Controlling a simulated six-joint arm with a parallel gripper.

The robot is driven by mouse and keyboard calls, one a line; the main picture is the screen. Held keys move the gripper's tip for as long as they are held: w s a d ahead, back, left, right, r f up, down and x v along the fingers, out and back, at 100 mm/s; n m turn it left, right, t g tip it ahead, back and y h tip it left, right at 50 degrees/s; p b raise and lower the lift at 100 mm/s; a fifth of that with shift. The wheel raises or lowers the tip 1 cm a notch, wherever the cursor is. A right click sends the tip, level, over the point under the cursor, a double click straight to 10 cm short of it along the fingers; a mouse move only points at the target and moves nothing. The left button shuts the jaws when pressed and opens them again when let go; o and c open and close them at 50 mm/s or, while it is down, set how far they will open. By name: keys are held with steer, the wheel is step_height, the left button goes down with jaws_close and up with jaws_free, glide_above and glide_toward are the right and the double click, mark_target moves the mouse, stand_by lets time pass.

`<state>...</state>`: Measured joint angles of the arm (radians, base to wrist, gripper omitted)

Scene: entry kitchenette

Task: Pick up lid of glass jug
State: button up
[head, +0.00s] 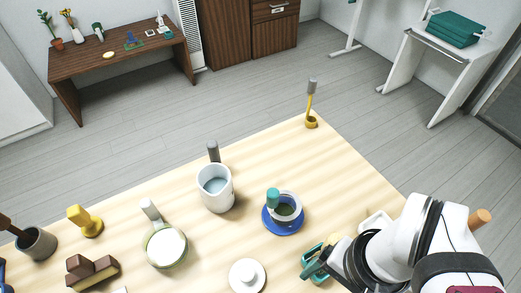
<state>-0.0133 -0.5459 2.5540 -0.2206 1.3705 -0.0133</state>
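A round white lid with a raised knob (247,276) lies on the light wooden table near the bottom edge of the head view. A glass vessel with a pale green rim, white inside and a pale handle (166,247) stands to its left; I cannot tell for sure that it is the jug. A white jug-like vessel with a grey handle (214,188) stands farther back. My gripper (315,268) is low at the right, apart from the lid, beside a teal object. Its fingers are partly hidden, so its opening is unclear.
A teal object (311,259) lies by my gripper. A cup on a blue saucer (284,230) stands behind it. A grey cup (38,245), yellow item (86,221) and brown blocks (92,273) are left.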

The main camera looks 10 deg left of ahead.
steer(key=w+a+n+h, duration=0.1)
steer(key=w+a+n, duration=0.3)
steer(key=n, duration=1.7)
glide_above(246, 273)
steer(key=d, duration=0.1)
step_height(246, 273, down, 3)
steer(key=shift+n+h, duration=0.3)
steer(key=shift+h, duration=0.1)
steer(key=f, duration=1)
steer(key=a+f, duration=0.1)
steer(key=f, duration=0.5)
steer(key=shift+r, duration=0.1)
jaws_close()
